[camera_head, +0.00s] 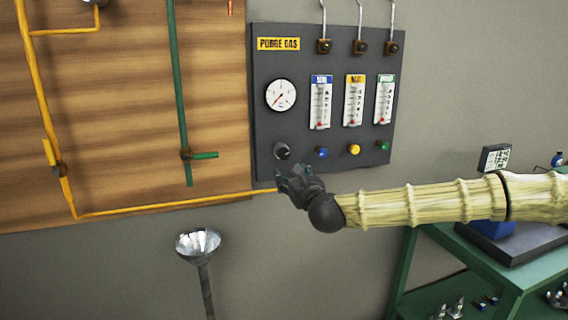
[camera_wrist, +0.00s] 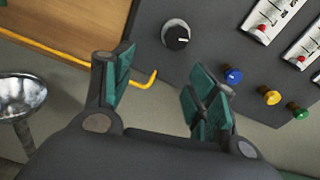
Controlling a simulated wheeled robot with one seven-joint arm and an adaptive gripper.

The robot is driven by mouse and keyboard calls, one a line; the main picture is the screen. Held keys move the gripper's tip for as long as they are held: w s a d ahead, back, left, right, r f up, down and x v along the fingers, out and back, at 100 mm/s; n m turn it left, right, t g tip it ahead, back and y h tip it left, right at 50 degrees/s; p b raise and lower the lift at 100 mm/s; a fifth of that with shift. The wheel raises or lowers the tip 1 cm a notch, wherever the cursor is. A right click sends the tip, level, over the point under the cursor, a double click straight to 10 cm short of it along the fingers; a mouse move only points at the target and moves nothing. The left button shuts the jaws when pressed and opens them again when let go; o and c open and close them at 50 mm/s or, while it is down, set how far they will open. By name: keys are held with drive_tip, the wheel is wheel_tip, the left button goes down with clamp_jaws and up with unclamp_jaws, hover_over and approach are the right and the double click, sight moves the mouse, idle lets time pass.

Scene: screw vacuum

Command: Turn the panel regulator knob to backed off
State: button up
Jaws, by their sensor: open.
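The black regulator knob (camera_head: 281,151) sits on the lower left of the dark grey purge gas panel (camera_head: 345,60), below a round white dial gauge (camera_head: 281,95). In the wrist view the knob (camera_wrist: 176,34) shows a white pointer mark on its face, and the grey panel surrounds it. My gripper (camera_head: 287,180) is just below the knob in the head view. In the wrist view my gripper (camera_wrist: 160,85) is open and empty, its green-padded fingers apart. The knob lies beyond the fingertips, not between them.
Blue (camera_head: 321,152), yellow (camera_head: 354,150) and green (camera_head: 383,146) small knobs sit right of the regulator knob, under three flowmeters. A yellow pipe (camera_head: 165,206) runs to the panel's lower left. A metal funnel (camera_head: 198,243) stands below, and a green bench (camera_head: 480,262) is at right.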

sight(285, 155)
drive_tip(key=shift+m+t, duration=0.3)
drive_tip(key=shift+m, duration=0.3)
drive_tip(key=w+r, duration=0.1)
drive_tip(key=w, duration=0.2)
drive_tip(key=w+a+p, duration=0.1)
drive_tip(key=w, duration=0.3)
drive_tip(key=w+a+r+p, duration=0.1)
drive_tip(key=w, duration=0.3)
drive_tip(key=shift+a+r, duration=0.1)
drive_tip(key=shift+r, duration=0.2)
drive_tip(key=c, duration=1.1)
